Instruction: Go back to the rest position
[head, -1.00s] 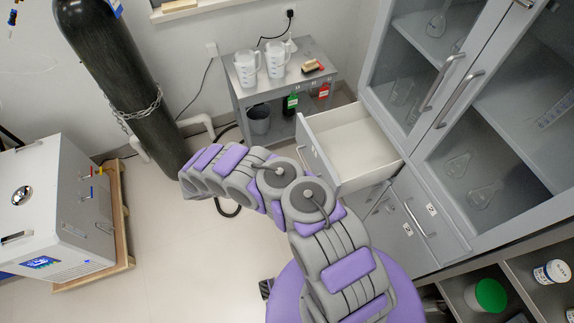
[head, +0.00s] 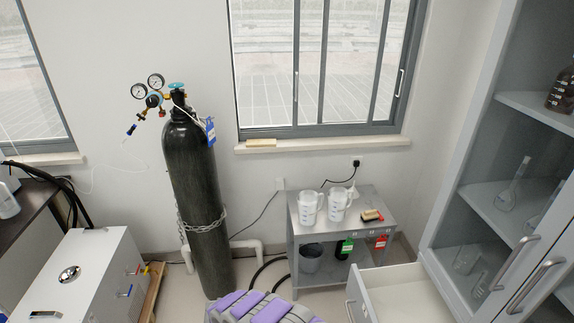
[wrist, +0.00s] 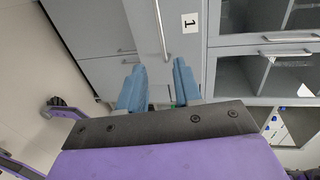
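My gripper (wrist: 158,78) shows in the wrist view with its two blue fingers apart and nothing seen held between them. Beyond the fingers are grey cabinet fronts (wrist: 228,72), with a bar handle and a label "1". In the head view only a purple and grey part of my arm (head: 262,308) shows at the bottom edge. My gripper is out of the head view.
An open drawer (head: 398,292) juts from the glass-door cabinet (head: 447,262) at the right. A metal cart (head: 300,232) carries two white jugs. A dark gas cylinder (head: 195,190) stands left, beside a white machine (head: 85,265).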

